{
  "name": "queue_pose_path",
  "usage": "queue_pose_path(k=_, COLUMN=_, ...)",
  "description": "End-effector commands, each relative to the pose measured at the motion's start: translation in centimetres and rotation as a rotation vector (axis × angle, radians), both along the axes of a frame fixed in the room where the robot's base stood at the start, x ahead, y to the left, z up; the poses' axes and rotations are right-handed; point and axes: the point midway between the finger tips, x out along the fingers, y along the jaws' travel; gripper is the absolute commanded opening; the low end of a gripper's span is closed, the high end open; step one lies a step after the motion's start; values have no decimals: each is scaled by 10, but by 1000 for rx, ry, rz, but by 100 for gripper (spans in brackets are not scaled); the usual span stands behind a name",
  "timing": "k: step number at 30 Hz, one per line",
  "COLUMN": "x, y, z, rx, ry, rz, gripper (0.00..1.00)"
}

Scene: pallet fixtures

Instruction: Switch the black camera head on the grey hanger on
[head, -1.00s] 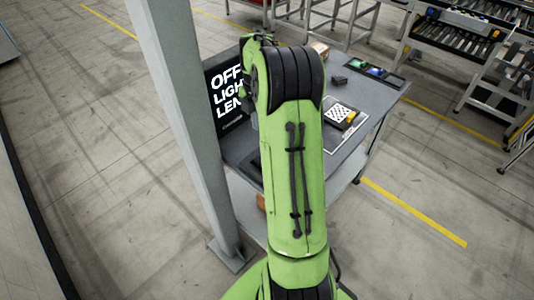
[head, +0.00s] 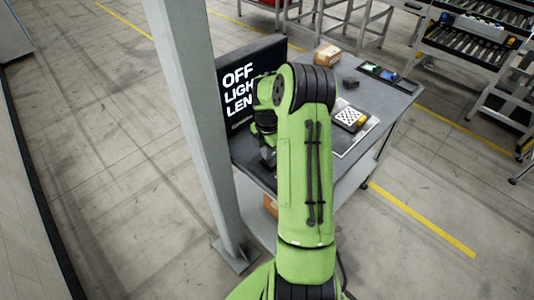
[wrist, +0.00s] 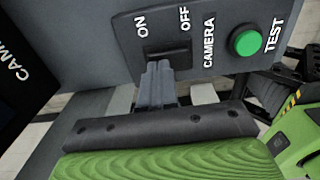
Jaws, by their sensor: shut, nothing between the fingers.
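In the wrist view a grey panel (wrist: 220,75) carries a dark switch (wrist: 168,56) labelled ON, OFF and CAMERA, beside a green TEST button (wrist: 244,42). My gripper (wrist: 158,72) is shut and empty, its fingertips at the switch's near edge; I cannot tell whether they touch it. My gripper also shows small in the head view (head: 267,157), low over the bench and partly behind my arm. A black screen (head: 240,92) reads OFF, LIGH and LEN, the rest covered. The black camera head and its grey hanger cannot be told apart in these views.
A grey post (head: 190,120) stands close left of the bench (head: 392,98). On the bench are a checkered plate (head: 349,118), a cardboard box (head: 328,56) and a black tray (head: 385,74). A dark face with white lettering (wrist: 18,75) fills the wrist view's left edge.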

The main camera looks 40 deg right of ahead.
Motion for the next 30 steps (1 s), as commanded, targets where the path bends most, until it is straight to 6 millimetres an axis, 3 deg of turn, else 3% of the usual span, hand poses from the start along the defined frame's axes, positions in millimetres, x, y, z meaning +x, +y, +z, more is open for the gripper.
queue_pose_path(k=22, x=0, y=0, z=-10, rx=3, ry=35, rz=-1, gripper=0)
queue_pose_path(k=30, x=-10, y=0, z=-8, rx=2, ry=35, rz=-2, gripper=0)
